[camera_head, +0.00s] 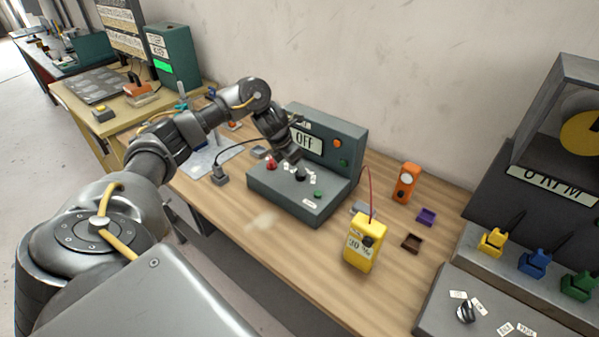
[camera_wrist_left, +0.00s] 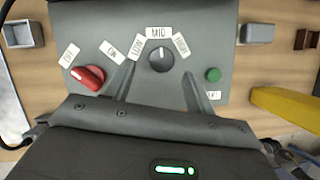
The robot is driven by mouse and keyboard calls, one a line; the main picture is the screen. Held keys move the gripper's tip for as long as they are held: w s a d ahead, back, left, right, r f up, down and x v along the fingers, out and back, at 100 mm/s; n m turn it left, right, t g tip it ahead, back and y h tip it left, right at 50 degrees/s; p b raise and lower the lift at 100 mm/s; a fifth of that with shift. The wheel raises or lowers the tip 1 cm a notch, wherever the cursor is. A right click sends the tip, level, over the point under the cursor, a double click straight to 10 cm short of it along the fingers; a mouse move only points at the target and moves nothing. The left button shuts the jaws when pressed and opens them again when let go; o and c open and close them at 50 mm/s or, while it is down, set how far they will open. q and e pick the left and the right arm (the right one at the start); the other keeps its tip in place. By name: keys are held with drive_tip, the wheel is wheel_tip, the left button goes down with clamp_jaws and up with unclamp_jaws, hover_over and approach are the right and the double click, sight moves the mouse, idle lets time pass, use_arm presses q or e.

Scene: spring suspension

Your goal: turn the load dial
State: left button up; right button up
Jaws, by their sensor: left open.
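The dark round dial (camera_head: 300,175) is on the sloped top of a grey-green control box (camera_head: 265,186), ringed by small white labels. In the left wrist view the dial (camera_wrist_left: 161,59) has a white pointer mark aimed at the label MID (camera_wrist_left: 159,33). My left gripper (camera_head: 290,157) reaches over the box from behind and left of the dial. In the left wrist view its two fingers (camera_wrist_left: 158,72) are spread, with the dial between and just ahead of the tips. No contact with the dial shows. My right gripper is in neither view.
A red knob (camera_wrist_left: 88,78) is left of the dial and a green button (camera_wrist_left: 212,75) right of it. The box's upright panel reads OFF (camera_head: 306,140). A yellow meter (camera_head: 363,244) with a red lead and an orange device (camera_head: 405,183) stand to the right.

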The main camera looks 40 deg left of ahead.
use_arm(q)
drive_tip(key=shift+p+x, duration=0.3)
drive_tip(key=shift+x, duration=1.85)
drive_tip(key=shift+w+d+r, duration=0.1)
drive_tip(key=c, duration=1)
